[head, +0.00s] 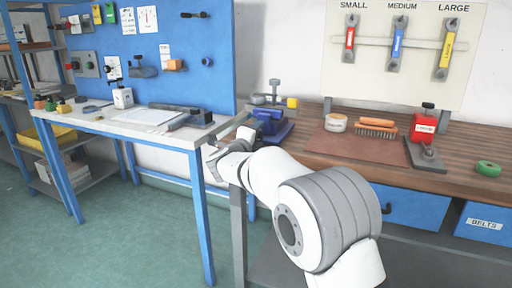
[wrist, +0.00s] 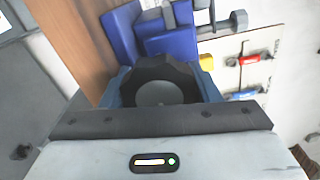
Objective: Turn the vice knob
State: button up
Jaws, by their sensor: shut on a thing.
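The blue vice (head: 268,125) sits at the left end of the wooden workbench, and its blue body (wrist: 170,42) fills the upper middle of the wrist view. Its dark round vice knob (wrist: 158,88), with a scalloped rim, faces the wrist camera. My gripper (head: 230,150) reaches the vice's left front side. In the wrist view my gripper (wrist: 163,80) has a finger on each side of the knob and is shut on it. The knob cannot be made out in the head view.
The bench holds a brown mat (head: 355,148), a brush (head: 376,128), a red container (head: 424,122) and green tape (head: 488,168). A blue-legged table (head: 150,128) stands left of my arm. A tool board (head: 400,60) hangs behind.

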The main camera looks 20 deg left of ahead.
jog(key=m+b, duration=0.2)
jog(key=f+m+b, duration=0.1)
jog(key=m+b, duration=0.1)
jog(key=shift+m, duration=0.4)
jog(key=m+b, duration=0.3)
jog(key=b, duration=0.1)
jog(key=shift+a+m, duration=0.1)
jog(key=shift+m, duration=0.2)
jog(key=m+b, duration=0.3)
jog(key=m, duration=0.1)
jog(key=shift+a+r+m+b, duration=0.1)
jog(key=shift+a+m+b, duration=0.05)
jog(key=shift+m+b, duration=1.75)
jog(key=shift+m+p, duration=0.3)
jog(key=shift+m, duration=0.1)
jog(key=o, duration=1)
jog(key=shift+r, duration=0.15)
jog(key=s+p, duration=0.1)
jog(key=s, duration=0.6)
jog(key=shift+s+a, duration=0.3)
jog(key=shift+s, duration=0.1)
